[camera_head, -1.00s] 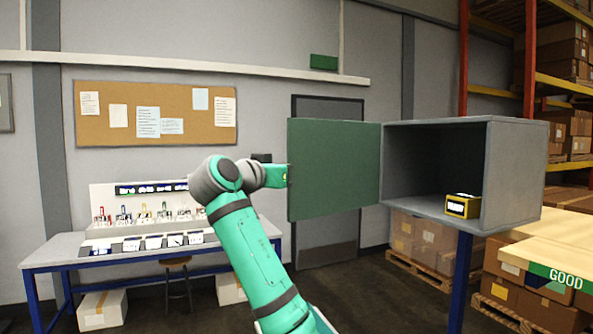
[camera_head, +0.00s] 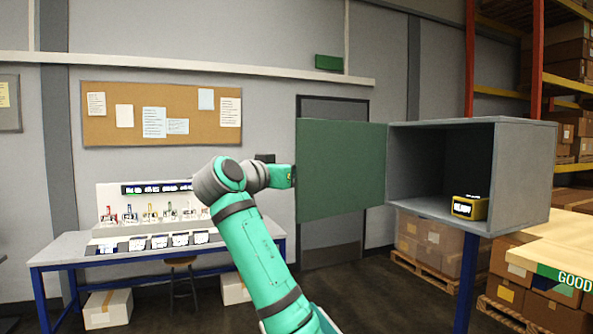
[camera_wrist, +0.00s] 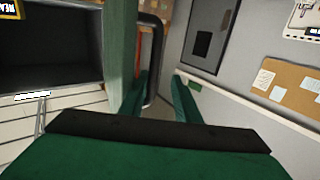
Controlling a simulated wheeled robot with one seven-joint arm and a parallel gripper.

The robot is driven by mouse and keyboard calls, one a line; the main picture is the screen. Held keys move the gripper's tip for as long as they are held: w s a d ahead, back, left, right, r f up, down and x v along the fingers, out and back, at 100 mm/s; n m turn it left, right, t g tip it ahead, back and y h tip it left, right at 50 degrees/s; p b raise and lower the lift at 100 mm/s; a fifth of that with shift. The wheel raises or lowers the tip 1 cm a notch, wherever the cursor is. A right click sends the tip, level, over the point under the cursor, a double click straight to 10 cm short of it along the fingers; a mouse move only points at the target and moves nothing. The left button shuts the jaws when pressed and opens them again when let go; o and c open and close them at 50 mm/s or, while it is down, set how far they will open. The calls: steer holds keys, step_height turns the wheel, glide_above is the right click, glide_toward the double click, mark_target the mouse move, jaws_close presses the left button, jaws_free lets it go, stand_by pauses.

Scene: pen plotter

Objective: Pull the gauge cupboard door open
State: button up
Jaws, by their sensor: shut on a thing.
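The gauge cupboard (camera_head: 538,170) is a grey box on a blue post at the right of the head view. Its green door (camera_head: 340,170) stands wide open, swung out to the left from the box's left side. A yellow gauge (camera_head: 470,207) with a lit display sits inside; part of it shows in the wrist view (camera_wrist: 10,8). My gripper (camera_wrist: 160,88) is at the door's free edge, its green fingers around the dark bar handle (camera_wrist: 157,50) and shut on it. In the head view the fingers are hidden; my wrist ends beside the door's left edge.
A bench (camera_head: 60,250) with gauges and small displays stands at the left, with a stool (camera_head: 180,263) and cartons below. A wooden-topped table (camera_head: 545,235) and stacked boxes are at the right. Open floor lies between bench and cupboard.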

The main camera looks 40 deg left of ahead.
steer(key=shift+w+a+y, duration=0.45)
steer(key=shift+w+y, duration=0.05)
steer(key=o, duration=0.7)
steer(key=s, duration=0.2)
steer(key=s+d, duration=0.1)
steer(key=s, duration=0.4)
steer(key=shift+s+d+f, duration=0.1)
steer(key=shift+s+d, duration=0.2)
steer(key=s, duration=0.3)
steer(key=shift+s+a+h, duration=0.1)
steer(key=shift+h, duration=0.2)
steer(key=c, duration=0.7)
steer(key=shift+s+d, duration=0.5)
steer(key=shift+d+r, duration=0.1)
steer(key=shift+r, duration=0.1)
steer(key=shift+w, duration=0.15)
